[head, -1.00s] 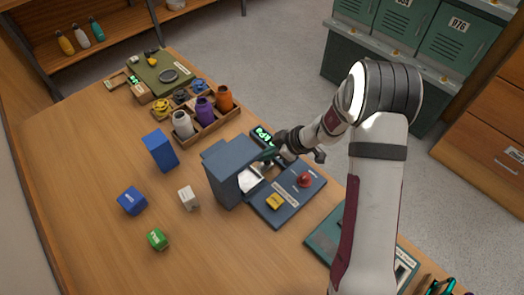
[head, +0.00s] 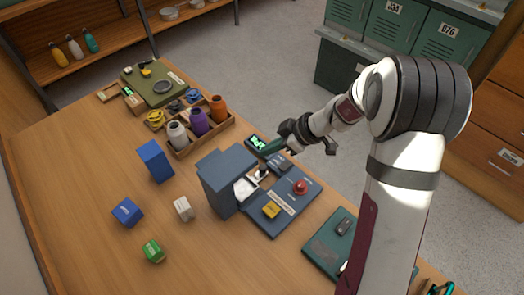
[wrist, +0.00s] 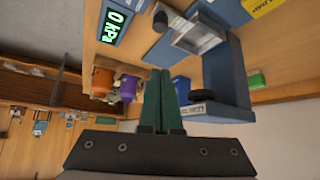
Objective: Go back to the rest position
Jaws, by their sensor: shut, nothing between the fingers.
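My gripper (head: 268,148) is in the air at the right side of the wooden table, just behind and right of the blue machine (head: 222,186). Its slim green fingers are together and empty, and they also show in the wrist view (wrist: 159,102). In the head view the fingertips lie close to a small green-lit display (head: 258,142); I cannot tell the height between them. The wrist view shows the display (wrist: 114,25) reading 0 kPa, and the blue machine (wrist: 226,75) to the right of the fingers, apart from them.
A wooden rack (head: 206,137) with several bottles stands behind. A blue box (head: 155,160), blue cube (head: 127,212), white block (head: 183,208) and green cube (head: 154,251) stand left. Green lockers (head: 395,35) lie beyond.

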